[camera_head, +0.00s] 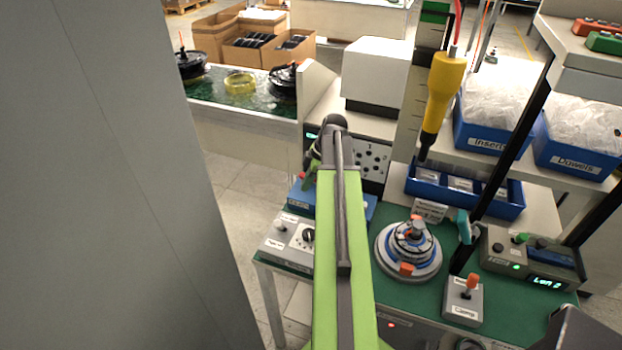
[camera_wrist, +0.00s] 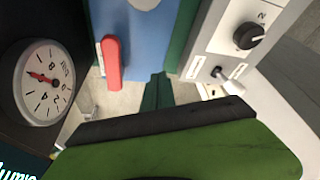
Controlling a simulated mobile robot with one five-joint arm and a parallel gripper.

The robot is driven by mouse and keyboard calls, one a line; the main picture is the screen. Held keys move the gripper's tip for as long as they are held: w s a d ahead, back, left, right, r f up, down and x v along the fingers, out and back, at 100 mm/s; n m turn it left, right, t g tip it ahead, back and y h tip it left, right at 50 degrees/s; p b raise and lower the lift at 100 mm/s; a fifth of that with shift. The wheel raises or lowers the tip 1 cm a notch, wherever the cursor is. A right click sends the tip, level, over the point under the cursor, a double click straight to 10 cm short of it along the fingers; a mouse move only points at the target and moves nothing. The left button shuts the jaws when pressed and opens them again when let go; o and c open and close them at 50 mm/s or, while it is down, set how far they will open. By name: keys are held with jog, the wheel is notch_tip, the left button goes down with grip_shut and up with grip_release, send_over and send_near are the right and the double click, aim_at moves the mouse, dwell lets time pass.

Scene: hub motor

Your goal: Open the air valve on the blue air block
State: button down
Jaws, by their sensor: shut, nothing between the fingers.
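The blue air block (camera_head: 300,194) stands on the green table at its back left in the head view, partly hidden behind my arm. In the wrist view the blue block (camera_wrist: 150,38) fills the top middle. A red valve lever (camera_wrist: 111,62) lies along its left part, pointing up and down in that picture. My gripper (camera_head: 311,163) hangs over the block in the head view, its tips hard to make out. In the wrist view its green and black part (camera_wrist: 170,128) spans the bottom, apart from the lever in the picture. It is shut and empty.
A round gauge (camera_wrist: 43,82) stands left of the block in the wrist view. A grey switch box (camera_head: 289,242) with a black knob sits in front of the block. The hub motor (camera_head: 408,250) and a clamp box (camera_head: 463,300) stand to the right. A yellow tool (camera_head: 441,90) hangs above.

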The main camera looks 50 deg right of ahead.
jog(key=w+d+r+p, duration=0.1)
jog(key=d+r+p, duration=0.2)
jog(key=r+p, duration=0.4)
notch_tip(320, 180, up, 2)
jog(key=shift+w+d+r, duration=0.1)
jog(key=shift+w+d, duration=0.05)
jog(key=shift+d, duration=0.2)
jog(key=a+f+b, duration=0.1)
jog(key=f+b, duration=0.4)
jog(key=s+a+f+b, duration=0.1)
jog(key=f+b, duration=0.2)
jog(key=shift+a+f, duration=0.15)
jog(key=shift+a, duration=0.2)
jog(key=shift+s+a+f+b, duration=0.1)
jog(key=shift+a+f+b, duration=0.15)
jog(key=shift+f+b, duration=0.2)
jog(key=shift+r, duration=0.15)
